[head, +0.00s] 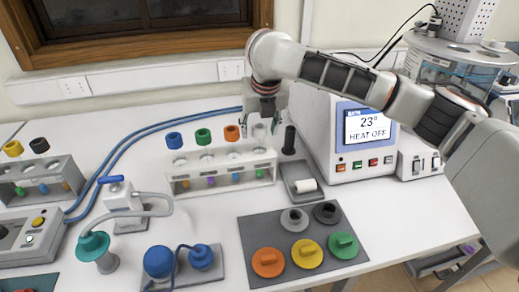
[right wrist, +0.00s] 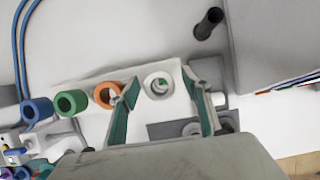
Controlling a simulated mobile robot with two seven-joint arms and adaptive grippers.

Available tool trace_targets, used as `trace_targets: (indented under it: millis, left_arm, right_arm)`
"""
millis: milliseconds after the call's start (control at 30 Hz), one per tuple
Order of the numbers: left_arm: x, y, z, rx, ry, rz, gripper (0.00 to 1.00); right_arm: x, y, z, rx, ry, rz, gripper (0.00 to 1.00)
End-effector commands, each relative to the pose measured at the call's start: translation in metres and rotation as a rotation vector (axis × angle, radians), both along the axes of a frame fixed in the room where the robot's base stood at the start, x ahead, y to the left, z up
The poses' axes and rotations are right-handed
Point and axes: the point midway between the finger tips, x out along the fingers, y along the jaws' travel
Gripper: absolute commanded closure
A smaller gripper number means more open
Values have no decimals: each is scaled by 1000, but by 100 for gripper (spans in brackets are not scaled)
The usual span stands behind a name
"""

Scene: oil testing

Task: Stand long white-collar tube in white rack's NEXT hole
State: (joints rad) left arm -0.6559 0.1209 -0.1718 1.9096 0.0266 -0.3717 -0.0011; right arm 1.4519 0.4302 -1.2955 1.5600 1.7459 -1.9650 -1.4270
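The white rack (head: 222,182) stands mid-table, with blue-collar (head: 174,140), green-collar (head: 203,137) and orange-collar (head: 232,133) tubes in a row. A white collar (head: 260,131) shows at the row's right end, below my right gripper (head: 265,118). My left gripper is not in view.
A black cylinder (head: 289,140) and a grey tray (head: 291,169) with a white cylinder (head: 306,185) stand right of the rack. The heater box (head: 335,120) is behind them. A grey mat (head: 260,227) with coloured caps lies in front. Another rack (head: 45,172) stands left.

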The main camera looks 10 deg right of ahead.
Motion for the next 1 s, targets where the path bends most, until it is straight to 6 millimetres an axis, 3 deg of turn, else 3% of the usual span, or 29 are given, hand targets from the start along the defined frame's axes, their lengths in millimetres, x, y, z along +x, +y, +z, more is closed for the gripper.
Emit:
trace_targets:
  millis: [267, 433, 800, 1000]
  left_arm:
    - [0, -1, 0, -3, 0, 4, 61]
    - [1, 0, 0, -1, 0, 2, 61]
    - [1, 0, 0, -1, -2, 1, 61]
    - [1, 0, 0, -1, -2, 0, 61]
  right_arm:
    - [0, 0, 0, 0, 0, 0, 52]
    - [-4, 0, 11, -1, -2, 0, 52]
    - [-31, 0, 78, -1, -5, 0, 52]
    - [-42, 0, 102, -1, -2, 0, 52]
